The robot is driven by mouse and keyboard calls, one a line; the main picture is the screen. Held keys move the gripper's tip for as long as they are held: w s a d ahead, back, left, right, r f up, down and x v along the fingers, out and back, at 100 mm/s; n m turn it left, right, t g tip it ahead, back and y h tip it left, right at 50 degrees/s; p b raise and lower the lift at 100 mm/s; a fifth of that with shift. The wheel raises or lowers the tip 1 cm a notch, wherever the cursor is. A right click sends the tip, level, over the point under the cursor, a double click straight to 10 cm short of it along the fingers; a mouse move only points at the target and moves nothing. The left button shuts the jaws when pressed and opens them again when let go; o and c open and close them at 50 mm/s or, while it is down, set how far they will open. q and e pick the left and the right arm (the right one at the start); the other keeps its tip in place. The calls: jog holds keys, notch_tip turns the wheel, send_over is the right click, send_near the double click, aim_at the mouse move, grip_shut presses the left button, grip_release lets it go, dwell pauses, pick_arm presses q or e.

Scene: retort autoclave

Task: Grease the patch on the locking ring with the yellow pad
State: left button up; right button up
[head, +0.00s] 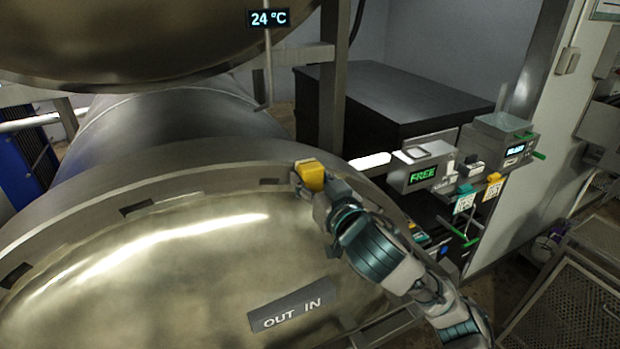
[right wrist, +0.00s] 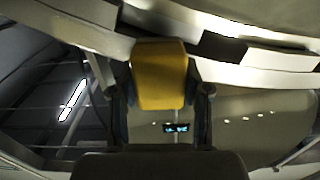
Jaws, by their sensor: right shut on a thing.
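The yellow pad (head: 312,175) is held in my right gripper (head: 318,188) at the upper right of the locking ring. The locking ring (head: 215,165) is the grey metal band around the domed door. In the right wrist view the yellow pad (right wrist: 160,75) sits between the two fingers, its far end at the ring's edge (right wrist: 275,58). I cannot tell for certain whether pad and ring touch. The patch is not visible; the pad or gripper may hide it. My left gripper is not in view.
The brassy door (head: 160,270) with an "OUT IN" plate (head: 292,303) fills the lower left. A second dome (head: 150,35) hangs above. A "FREE" display box (head: 423,167) and several handled tools stand to the right. A mesh-topped stand (head: 565,290) is at the lower right.

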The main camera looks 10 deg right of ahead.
aim_at(346, 179)
jog(key=shift+w+d+f+b, duration=0.3)
jog(key=shift+w+d+f, duration=0.45)
jog(key=shift+d, duration=0.85)
jog(key=shift+w+d+f+b, duration=0.35)
jog(key=shift+d+f, duration=0.55)
jog(key=shift+d, duration=0.75)
jog(key=shift+w+d+f+b, duration=0.2)
jog(key=shift+w+d+f, duration=0.6)
jog(key=shift+d, duration=0.8)
jog(key=shift+s, duration=0.2)
jog(key=shift+v, duration=2.9)
jog(key=shift+s, duration=0.1)
jog(key=v, duration=0.2)
jog(key=shift+s+d+p, duration=0.15)
jog(key=shift+s+p, duration=0.15)
jog(key=shift+s, duration=0.1)
